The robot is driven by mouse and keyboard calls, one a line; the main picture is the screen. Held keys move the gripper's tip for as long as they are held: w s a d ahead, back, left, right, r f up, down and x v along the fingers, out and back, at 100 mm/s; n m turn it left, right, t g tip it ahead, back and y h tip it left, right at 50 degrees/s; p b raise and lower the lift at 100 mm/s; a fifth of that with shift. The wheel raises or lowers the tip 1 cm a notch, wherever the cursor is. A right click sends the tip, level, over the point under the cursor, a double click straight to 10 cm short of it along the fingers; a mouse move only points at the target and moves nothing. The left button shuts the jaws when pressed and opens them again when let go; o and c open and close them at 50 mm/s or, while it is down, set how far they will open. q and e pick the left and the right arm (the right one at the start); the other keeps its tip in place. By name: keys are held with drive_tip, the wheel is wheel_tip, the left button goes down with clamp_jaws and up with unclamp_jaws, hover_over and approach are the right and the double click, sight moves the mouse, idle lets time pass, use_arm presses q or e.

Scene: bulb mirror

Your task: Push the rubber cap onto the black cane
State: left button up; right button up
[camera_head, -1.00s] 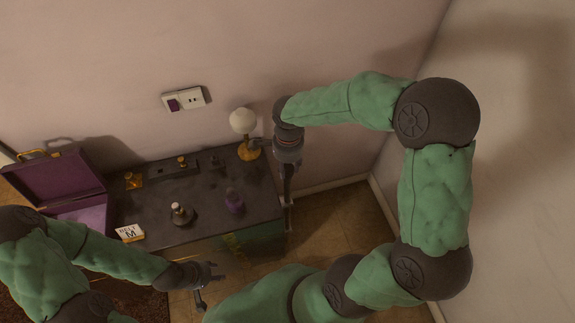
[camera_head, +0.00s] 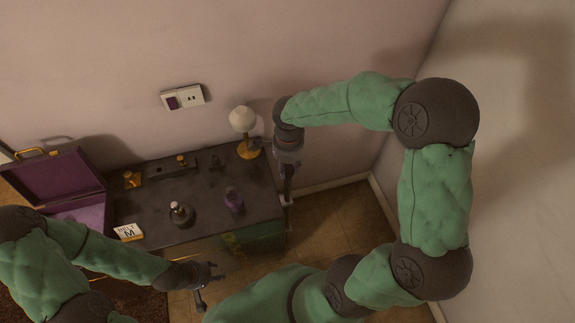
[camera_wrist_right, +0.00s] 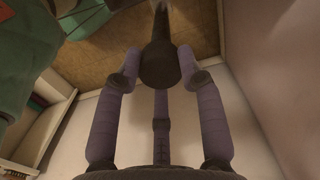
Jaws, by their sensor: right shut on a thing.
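My right gripper (camera_head: 288,178) hangs at the right end of the dark table in the head view. In the right wrist view its purple-grey fingers (camera_wrist_right: 160,68) are shut on a dark, rounded piece with a narrowing shaft. I take this to be the black cane (camera_wrist_right: 160,58); its far end is blurred at the top edge. My left gripper (camera_head: 210,281) is open and empty in front of the table, its fingers spread. I cannot make out the rubber cap for certain in either view.
An open purple case (camera_head: 58,180) is at left. The right wall is close to my right arm. Floor is clear beside the table.

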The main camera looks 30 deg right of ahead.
sight(288, 168)
drive_tip(key=shift+f+b, duration=0.3)
drive_tip(key=shift+f, duration=0.2)
drive_tip(key=o, duration=0.9)
wheel_tip(288, 168, up, 12)
drive_tip(key=shift+d, duration=0.15)
